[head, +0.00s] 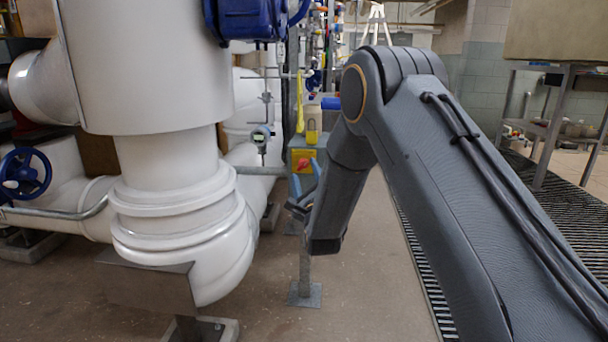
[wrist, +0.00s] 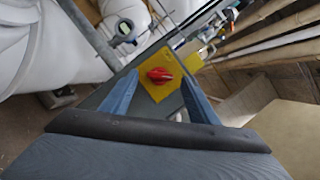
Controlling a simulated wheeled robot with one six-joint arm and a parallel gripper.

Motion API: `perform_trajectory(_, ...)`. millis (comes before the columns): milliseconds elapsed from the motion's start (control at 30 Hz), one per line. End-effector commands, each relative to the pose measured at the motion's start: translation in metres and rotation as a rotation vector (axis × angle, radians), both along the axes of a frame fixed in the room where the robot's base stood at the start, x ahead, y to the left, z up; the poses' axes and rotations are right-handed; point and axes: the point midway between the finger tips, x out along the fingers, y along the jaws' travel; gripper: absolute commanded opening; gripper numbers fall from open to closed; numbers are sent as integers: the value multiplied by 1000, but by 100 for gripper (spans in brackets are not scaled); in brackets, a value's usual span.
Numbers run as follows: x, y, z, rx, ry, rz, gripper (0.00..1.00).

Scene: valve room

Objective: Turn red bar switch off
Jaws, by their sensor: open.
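The red bar switch (wrist: 159,75) sits on a yellow plate (wrist: 157,88) on a grey box. In the wrist view it shows between and beyond the two blue fingers of my gripper (wrist: 152,92), which are apart with nothing between them that I can see held. In the head view the switch (head: 303,162) is a small red shape on the yellow plate, just beyond my gripper (head: 306,180). My arm hides part of the box's surroundings there. I cannot tell whether the fingers touch the switch.
Large white pipes (head: 175,200) stand at the left, with a blue handwheel (head: 25,172). A gauge (head: 261,136) hangs left of the switch box. A post with a floor plate (head: 304,294) stands below it. Floor grating and a metal rack (head: 560,125) lie to the right.

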Motion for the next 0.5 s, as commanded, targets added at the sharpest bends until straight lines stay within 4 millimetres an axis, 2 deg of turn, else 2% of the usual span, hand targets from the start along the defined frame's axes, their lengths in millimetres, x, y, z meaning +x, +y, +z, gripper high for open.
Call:
perform_trajectory(200,20,5,5,-1,0,0,55)
perform_trajectory(500,22,6,6,-2,1,-1,55)
